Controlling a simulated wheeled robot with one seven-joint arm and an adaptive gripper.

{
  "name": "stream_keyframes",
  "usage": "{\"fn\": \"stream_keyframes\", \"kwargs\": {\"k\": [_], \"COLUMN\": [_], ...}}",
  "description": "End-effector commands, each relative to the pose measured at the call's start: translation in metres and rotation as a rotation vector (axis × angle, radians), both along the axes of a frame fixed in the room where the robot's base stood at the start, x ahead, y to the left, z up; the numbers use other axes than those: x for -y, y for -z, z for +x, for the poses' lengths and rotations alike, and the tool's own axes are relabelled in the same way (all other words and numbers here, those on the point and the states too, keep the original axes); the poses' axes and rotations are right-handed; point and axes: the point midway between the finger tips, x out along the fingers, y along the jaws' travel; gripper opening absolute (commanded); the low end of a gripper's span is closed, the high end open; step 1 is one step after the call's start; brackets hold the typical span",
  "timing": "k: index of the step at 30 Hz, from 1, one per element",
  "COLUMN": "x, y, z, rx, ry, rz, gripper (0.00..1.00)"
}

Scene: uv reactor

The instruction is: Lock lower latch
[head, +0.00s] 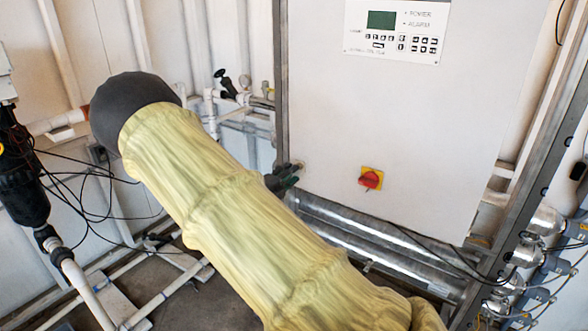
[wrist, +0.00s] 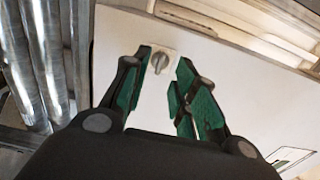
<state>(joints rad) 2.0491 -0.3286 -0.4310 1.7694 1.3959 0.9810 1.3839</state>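The lower latch (wrist: 160,62) is a small grey knob with a raised bar on the white cabinet door in the wrist view. My gripper (wrist: 164,64) is open, with its green-padded fingers to the left and right of the latch. Whether either finger touches the latch cannot be told. In the head view my gripper (head: 283,181) is at the lower left edge of the white cabinet (head: 400,110), mostly hidden behind my sleeved arm.
A red rotary switch on a yellow plate (head: 371,179) is on the door, right of my gripper. A control panel (head: 396,30) is higher up. Metal pipes (head: 345,232) run below the cabinet. White piping (head: 85,285) and black cables (head: 85,195) are at the left.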

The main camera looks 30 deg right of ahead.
Motion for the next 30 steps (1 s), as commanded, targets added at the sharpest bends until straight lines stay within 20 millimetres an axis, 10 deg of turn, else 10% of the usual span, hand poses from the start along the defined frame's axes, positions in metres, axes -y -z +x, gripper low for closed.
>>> {"fn": "stream_keyframes", "kwargs": {"k": [19,24,30], "x": [0.029,0.029,0.029], "y": [0.000,0.000,0.000], "z": [0.012,0.012,0.012], "rx": [-0.001,-0.001,-0.001], "ry": [-0.001,-0.001,-0.001], "rz": [0.001,0.001,0.001], "gripper": [0.28,0.00,0.00]}}
